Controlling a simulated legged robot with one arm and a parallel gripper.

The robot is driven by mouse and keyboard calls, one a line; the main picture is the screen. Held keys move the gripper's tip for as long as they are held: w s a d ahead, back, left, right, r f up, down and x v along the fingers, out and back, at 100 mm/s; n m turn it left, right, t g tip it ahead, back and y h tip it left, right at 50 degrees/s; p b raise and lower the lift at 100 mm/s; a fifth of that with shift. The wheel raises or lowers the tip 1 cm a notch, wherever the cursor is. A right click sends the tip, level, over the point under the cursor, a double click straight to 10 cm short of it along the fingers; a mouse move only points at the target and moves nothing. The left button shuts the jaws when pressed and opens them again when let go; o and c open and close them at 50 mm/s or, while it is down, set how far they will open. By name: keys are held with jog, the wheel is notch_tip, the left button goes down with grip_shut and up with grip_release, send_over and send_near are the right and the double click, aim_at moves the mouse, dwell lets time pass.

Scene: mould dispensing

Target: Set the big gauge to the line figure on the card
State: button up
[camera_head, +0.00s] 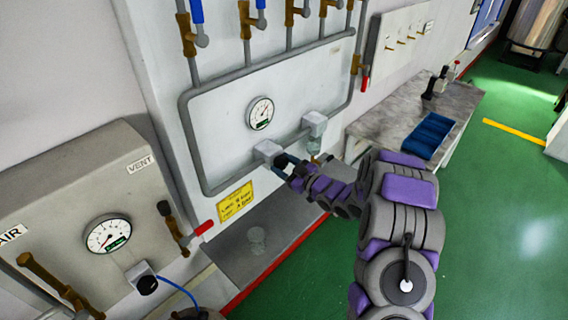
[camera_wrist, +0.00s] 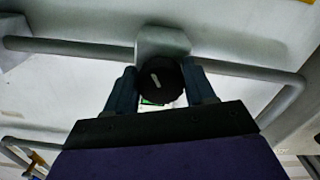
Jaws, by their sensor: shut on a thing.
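A yellow card (camera_head: 236,201) with handwriting is on the wall panel's lower edge; its figures are too small to read surely. A round white gauge (camera_head: 260,113) with a dark needle and a green display is on the panel above my gripper. My gripper (camera_head: 285,163) reaches the grey block (camera_head: 268,150) below that gauge. In the wrist view, its dark fingers (camera_wrist: 164,88) are shut on a round black knob (camera_wrist: 160,80) with a white mark, under the grey block (camera_wrist: 162,40). In the head view, the knob is hidden by the gripper.
Another white gauge (camera_head: 108,233) is on the grey box marked VENT and AIR at left, above a black knob (camera_head: 147,285). A red-handled lever (camera_head: 203,228) sticks out nearby. Grey pipe (camera_head: 190,135) frames the panel. A bench (camera_head: 400,128) stands at right, with green floor (camera_head: 500,200) beyond.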

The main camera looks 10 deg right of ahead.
jog(key=o, duration=1)
jog(key=shift+c, duration=0.2)
jog(key=v, duration=1.7)
jog(key=shift+d+b, duration=0.2)
jog(key=shift+b, duration=0.1)
jog(key=shift+s, duration=0.1)
